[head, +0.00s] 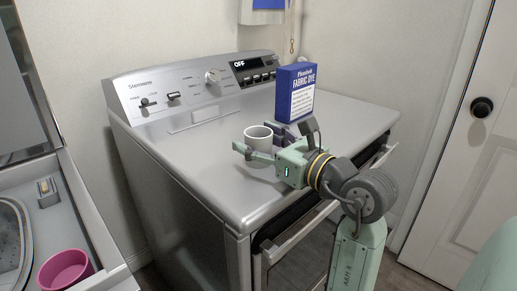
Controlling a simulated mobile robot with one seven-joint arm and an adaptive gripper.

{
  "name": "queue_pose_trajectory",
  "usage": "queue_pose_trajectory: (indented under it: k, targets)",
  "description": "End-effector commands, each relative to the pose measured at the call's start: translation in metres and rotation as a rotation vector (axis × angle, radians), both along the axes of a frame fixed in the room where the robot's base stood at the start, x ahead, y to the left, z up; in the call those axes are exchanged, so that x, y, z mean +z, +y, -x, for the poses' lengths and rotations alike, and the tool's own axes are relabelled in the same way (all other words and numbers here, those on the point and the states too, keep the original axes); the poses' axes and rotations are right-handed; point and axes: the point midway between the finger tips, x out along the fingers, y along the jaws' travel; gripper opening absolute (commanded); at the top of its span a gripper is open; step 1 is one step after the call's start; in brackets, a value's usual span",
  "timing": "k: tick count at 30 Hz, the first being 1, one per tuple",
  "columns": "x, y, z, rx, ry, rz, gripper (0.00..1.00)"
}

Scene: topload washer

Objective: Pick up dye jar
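A white, open-topped cylindrical jar (260,133) is upright over the front right part of the silver machine top (205,165). It is the only jar-like thing in view, so I take it as the dye jar. My gripper (254,139) reaches in from the right with its fingers around the jar. The pale green near finger crosses the jar's front, and the dark far finger is behind it, partly hidden. I cannot tell whether both fingers press on the jar, or whether its base touches the top. A blue "FABRIC DYE" box (296,92) stands upright behind my gripper.
The control panel (200,84) with a knob and a display reading OFF runs along the back. At lower left, an open-lidded washer (80,215) has a pink bowl (66,271) on it. A white door (470,150) is at right. The machine top's left side is clear.

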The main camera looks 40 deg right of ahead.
Motion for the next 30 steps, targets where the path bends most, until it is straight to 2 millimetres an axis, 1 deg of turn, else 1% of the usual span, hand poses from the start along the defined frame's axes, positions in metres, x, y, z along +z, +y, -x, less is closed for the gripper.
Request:
queue_pose_trajectory:
  k: [1, 2, 20, 30]
  targets:
    - [0.0001, 0.0000, 0.0001, 0.000, 0.000, 0.000, 0.57]
    - [0.0001, 0.0000, 0.0001, 0.000, 0.000, 0.000, 0.55]
    - [0.0002, 0.0001, 0.0002, 0.000, 0.000, 0.000, 0.15]
    - [0.0036, 0.0000, 0.0002, 0.000, -0.001, 0.002, 0.15]
